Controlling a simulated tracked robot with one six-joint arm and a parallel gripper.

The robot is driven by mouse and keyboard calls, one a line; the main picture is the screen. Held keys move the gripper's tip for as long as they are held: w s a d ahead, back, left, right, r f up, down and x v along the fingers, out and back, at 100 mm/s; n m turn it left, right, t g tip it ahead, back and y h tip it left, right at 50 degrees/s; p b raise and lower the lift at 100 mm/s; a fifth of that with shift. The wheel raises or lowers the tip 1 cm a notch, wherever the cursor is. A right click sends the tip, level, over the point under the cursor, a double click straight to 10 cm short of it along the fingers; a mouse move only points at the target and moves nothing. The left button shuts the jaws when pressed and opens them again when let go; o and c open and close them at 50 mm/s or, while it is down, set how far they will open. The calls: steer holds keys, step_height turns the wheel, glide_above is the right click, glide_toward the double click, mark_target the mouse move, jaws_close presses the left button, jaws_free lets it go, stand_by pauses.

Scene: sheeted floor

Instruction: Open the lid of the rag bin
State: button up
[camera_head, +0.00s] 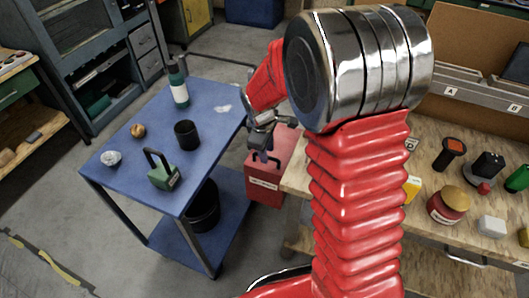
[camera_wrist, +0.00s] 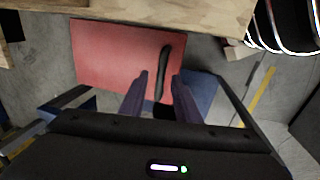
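The rag bin is a red box (camera_head: 268,183) with a pale label, on the floor between the blue cart and the wooden bench. The wrist view looks down on its flat red lid (camera_wrist: 110,55), which appears shut. A black bar handle (camera_wrist: 165,60) runs along the lid's right part. My gripper (camera_wrist: 160,76) is open, with one finger to each side of the handle's near end in the picture. Whether either finger touches it I cannot tell. In the head view my gripper (camera_head: 264,153) is over the bin, and my arm hides part of the area.
The blue cart (camera_head: 215,100) stands close on the left, bearing a bottle (camera_head: 178,86), a black cup (camera_head: 187,134) and a green block with a handle (camera_head: 163,174). The wooden bench (camera_head: 470,235) is close on the right, its edge (camera_wrist: 200,12) beside the bin.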

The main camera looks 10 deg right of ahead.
steer(key=shift+f, duration=0.4)
jaws_close()
steer(key=shift+w, duration=0.1)
stand_by(0.3)
steer(key=shift+a, duration=0.1)
steer(key=shift+r, duration=0.15)
